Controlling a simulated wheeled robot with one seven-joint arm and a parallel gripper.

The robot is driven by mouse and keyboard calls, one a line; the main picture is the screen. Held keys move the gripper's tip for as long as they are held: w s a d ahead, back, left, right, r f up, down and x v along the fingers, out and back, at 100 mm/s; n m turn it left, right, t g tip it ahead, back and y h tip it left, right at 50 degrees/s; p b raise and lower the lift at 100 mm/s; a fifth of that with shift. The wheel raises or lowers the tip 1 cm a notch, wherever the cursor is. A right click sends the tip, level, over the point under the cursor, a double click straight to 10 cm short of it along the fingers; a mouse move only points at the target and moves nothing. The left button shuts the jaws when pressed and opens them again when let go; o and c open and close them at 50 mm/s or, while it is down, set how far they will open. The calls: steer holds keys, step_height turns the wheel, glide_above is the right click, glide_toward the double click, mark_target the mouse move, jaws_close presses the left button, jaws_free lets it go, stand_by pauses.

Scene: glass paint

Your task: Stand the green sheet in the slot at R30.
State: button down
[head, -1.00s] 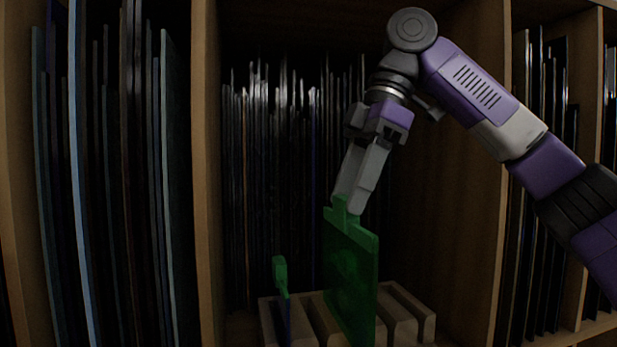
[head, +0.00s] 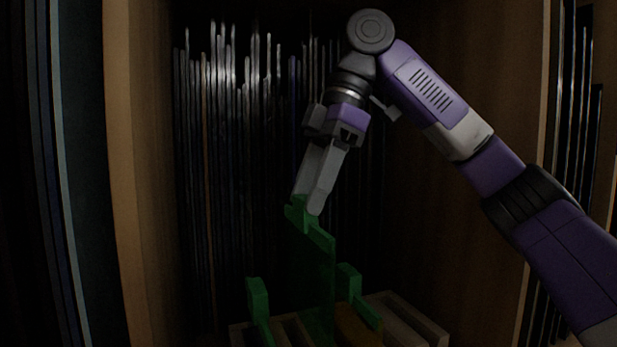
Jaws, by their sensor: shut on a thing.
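My gripper (head: 308,207) points down and is shut on the top tab of the green sheet (head: 316,265). The sheet is translucent and hangs roughly upright, seen at a slant. Its lower part reaches down among the slots of a pale wooden rack (head: 412,318) at the bottom of the head view. I cannot tell whether its bottom edge is inside a slot. No R30 mark is readable.
A green-topped piece (head: 258,298) stands in the rack left of the sheet. Another green tab (head: 350,282), with amber below it, stands to the right. Many dark upright sheets (head: 235,150) fill the back. Wooden walls (head: 150,180) bound both sides.

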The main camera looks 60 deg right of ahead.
mark_target(310, 228)
steer(key=shift+f+b, duration=1.4)
steer(key=shift+f, duration=4.95)
steer(key=c, duration=0.6)
jaws_free()
steer(key=o, duration=0.6)
steer(key=shift+c, duration=0.2)
step_height(310, 228, up, 3)
steer(key=p, duration=0.3)
steer(key=shift+f, duration=0.1)
steer(key=shift+r, duration=2.1)
